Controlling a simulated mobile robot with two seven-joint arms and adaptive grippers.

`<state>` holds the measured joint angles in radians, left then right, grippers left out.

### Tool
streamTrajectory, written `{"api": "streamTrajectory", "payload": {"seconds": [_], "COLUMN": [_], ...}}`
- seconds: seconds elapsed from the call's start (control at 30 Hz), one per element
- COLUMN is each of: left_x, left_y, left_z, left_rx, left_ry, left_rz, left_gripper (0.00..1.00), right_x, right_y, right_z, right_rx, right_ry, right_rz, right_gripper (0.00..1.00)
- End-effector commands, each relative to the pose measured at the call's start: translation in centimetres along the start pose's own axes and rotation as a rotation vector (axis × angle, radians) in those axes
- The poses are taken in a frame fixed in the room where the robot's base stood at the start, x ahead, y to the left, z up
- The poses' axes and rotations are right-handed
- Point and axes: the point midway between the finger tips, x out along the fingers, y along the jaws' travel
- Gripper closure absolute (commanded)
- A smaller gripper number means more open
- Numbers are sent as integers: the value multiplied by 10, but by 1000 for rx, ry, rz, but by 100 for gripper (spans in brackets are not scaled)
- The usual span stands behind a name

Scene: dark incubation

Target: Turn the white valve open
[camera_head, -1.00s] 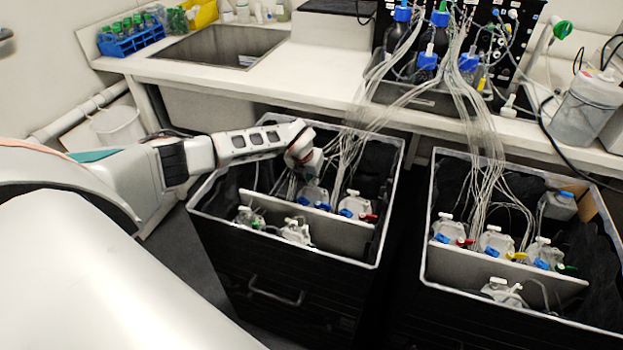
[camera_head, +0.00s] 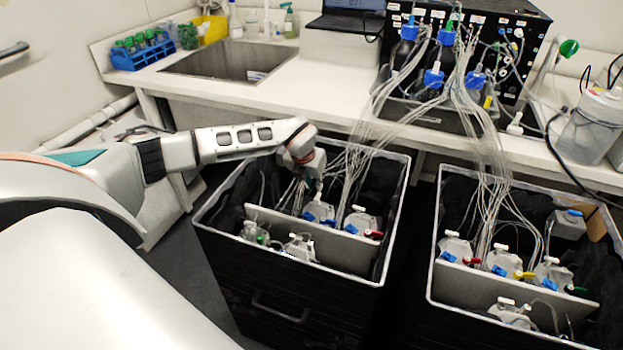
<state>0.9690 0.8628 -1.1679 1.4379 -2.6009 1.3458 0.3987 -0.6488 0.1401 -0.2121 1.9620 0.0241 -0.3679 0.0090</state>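My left gripper (camera_head: 314,180) hangs at the end of my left arm, over the back part of the left black box. It points down among thin tubes, just above a clear bottle (camera_head: 320,208) with a blue valve. Its fingertips are small and partly hidden, so open or shut cannot be told. Small bottles with valves stand in the left box. One bottle (camera_head: 300,246) in its front part shows only white fittings. Which fitting is the white valve cannot be told for certain. My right gripper is not in view.
A pale divider (camera_head: 335,240) crosses the left box. Another bottle (camera_head: 362,220) with a red valve stands right of the gripper. The right box (camera_head: 432,260) holds more bottles. Tube bundles (camera_head: 375,125) run up to the white bench (camera_head: 330,75), with a sink at left.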

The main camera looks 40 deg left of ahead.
Motion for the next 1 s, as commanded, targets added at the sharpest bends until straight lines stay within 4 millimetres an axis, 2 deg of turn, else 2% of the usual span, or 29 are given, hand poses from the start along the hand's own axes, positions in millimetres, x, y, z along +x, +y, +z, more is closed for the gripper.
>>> {"api": "streamTrajectory", "payload": {"seconds": [0.1,0.3,1.0], "left_x": [-19,-34,-35], "left_y": [0,0,0], "left_z": [1,-1,-1], "left_rx": [1,-1,-1], "left_ry": [-2,1,2], "left_rz": [0,1,0], "left_gripper": [83,83,83], "right_x": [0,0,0], "right_y": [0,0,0], "right_z": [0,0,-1], "right_rx": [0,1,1], "right_ry": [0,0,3], "right_rz": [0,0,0], "right_gripper": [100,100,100]}}
